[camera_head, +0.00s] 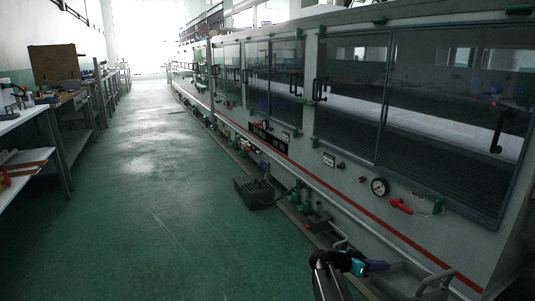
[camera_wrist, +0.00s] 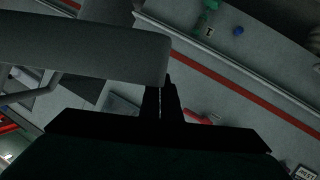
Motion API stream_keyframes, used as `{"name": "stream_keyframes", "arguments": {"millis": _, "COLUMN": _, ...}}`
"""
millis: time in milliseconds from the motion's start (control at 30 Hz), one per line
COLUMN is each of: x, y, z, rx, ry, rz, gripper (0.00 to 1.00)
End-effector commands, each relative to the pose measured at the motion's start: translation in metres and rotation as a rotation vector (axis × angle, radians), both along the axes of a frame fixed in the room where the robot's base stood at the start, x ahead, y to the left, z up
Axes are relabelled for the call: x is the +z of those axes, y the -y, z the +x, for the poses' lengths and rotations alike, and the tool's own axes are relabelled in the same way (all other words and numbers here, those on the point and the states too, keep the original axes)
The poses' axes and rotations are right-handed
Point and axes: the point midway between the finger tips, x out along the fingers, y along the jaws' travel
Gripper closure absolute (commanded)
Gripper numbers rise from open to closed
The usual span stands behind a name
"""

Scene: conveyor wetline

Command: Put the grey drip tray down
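The grey drip tray (camera_head: 405,277) is at the lower right of the head view, by the foot of the machine, with a raised handle at each end. My gripper (camera_head: 378,266) reaches over its near side. In the wrist view my gripper's dark fingers (camera_wrist: 164,95) are close together, with their tips at a broad grey bar (camera_wrist: 75,50) that looks like part of the tray. The gripper appears shut on the tray; the exact contact is dark and partly hidden. I cannot tell whether the tray's underside touches anything.
The long grey machine (camera_head: 340,175) with glazed doors runs along the right. A red-handled valve (camera_head: 402,206) and a gauge (camera_head: 379,187) sit on its front. A dark box (camera_head: 254,191) stands on the floor beside it. Benches (camera_head: 50,115) line the left; the green aisle floor (camera_head: 150,200) is clear.

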Motion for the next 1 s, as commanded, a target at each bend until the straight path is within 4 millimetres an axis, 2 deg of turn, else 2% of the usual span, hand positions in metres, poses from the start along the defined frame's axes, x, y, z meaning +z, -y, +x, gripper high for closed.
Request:
{"name": "stream_keyframes", "arguments": {"millis": 33, "x": 0.012, "y": -0.014, "z": 0.002, "rx": 0.051, "ry": 0.002, "rz": -0.001, "gripper": 1.00}}
{"name": "stream_keyframes", "arguments": {"millis": 200, "x": 0.042, "y": -0.057, "z": 0.020, "rx": 0.224, "ry": 0.002, "rz": -0.002, "gripper": 1.00}}
{"name": "stream_keyframes", "arguments": {"millis": 600, "x": 0.112, "y": -0.147, "z": 0.044, "rx": 0.633, "ry": 0.003, "rz": -0.001, "gripper": 1.00}}
{"name": "stream_keyframes", "arguments": {"millis": 800, "x": 0.147, "y": -0.184, "z": 0.050, "rx": 0.832, "ry": 0.003, "rz": -0.002, "gripper": 1.00}}
{"name": "stream_keyframes", "arguments": {"millis": 1000, "x": 0.173, "y": -0.205, "z": 0.052, "rx": 0.976, "ry": 0.004, "rz": -0.001, "gripper": 1.00}}
